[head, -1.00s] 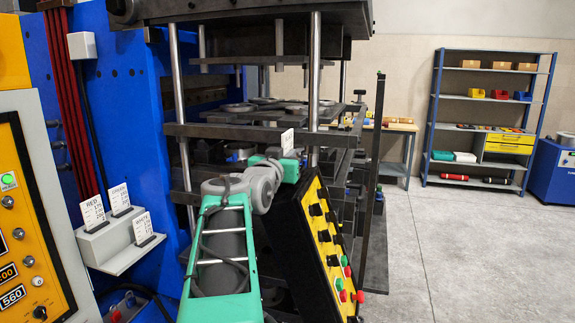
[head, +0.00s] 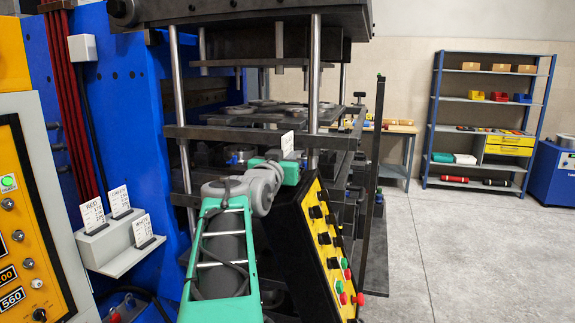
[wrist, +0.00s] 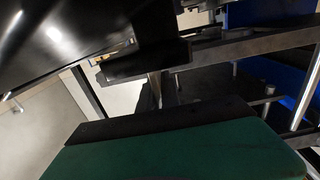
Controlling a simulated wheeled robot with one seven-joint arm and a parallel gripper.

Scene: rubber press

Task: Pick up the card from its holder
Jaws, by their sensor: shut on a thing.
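A small white card (head: 287,142) shows in the head view just above the green and grey end of my arm, in front of the press. My gripper is shut on it; the fingers are mostly hidden behind my wrist in the head view. In the wrist view a green block with a black edge, probably part of my gripper (wrist: 170,130), fills the bottom, and the card cannot be made out. A grey holder (head: 108,244) at the left has three white cards standing in it: RED (head: 92,214), GREEN (head: 119,200) and WHITE (head: 142,229).
A black and yellow control box (head: 322,240) stands close to the right of my arm. The press (head: 278,132), with dark plates and steel columns, is right behind it. A yellow panel (head: 30,230) is at the far left. Open floor (head: 440,250) and a blue shelf (head: 432,120) lie right.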

